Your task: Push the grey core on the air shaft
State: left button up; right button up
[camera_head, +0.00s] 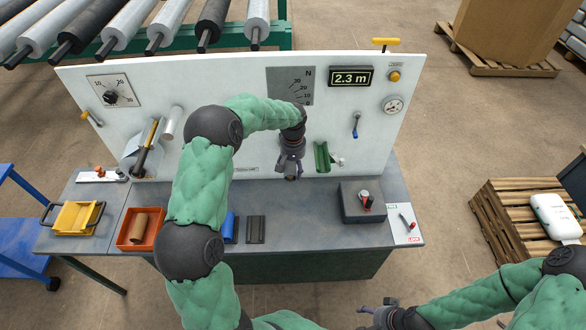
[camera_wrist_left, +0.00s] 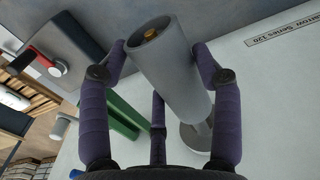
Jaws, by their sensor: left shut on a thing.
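The grey core (camera_wrist_left: 172,80) is a thick grey tube between the purple fingers in the left wrist view. Its open end faces the camera, with a small orange-brown tip (camera_wrist_left: 149,34) showing inside. Its far end is close to a round grey flange (camera_wrist_left: 196,136) at the white panel. Most of the air shaft is hidden, so I cannot tell how far the core sits on it. My left gripper (camera_head: 290,166) is shut on the core, in front of the panel's middle. My right gripper (camera_head: 376,309) is open and empty, low in the head view, away from the bench.
A green trough (camera_head: 322,157) is on the panel just right of my left gripper. A dark block with a red-tipped lever (camera_head: 365,203) stands on the bench (camera_head: 300,215) at right. An orange bin (camera_head: 130,240) holds a brown core at left. Blue and dark pieces lie near the front edge.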

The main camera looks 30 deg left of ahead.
pick_arm(q)
jog(key=shift+w+a, duration=0.4)
jog(key=shift+w, duration=0.25)
jog(key=shift+w+a, duration=0.4)
jog(key=shift+w, duration=0.25)
jog(key=shift+w+a, duration=0.15)
jog(key=shift+w, duration=0.15)
jog(key=shift+w+a, duration=0.35)
jog(key=shift+w, duration=0.15)
jog(key=o, duration=1.2)
jog(key=shift+o, duration=0.2)
notch_tip(320, 180, up, 12)
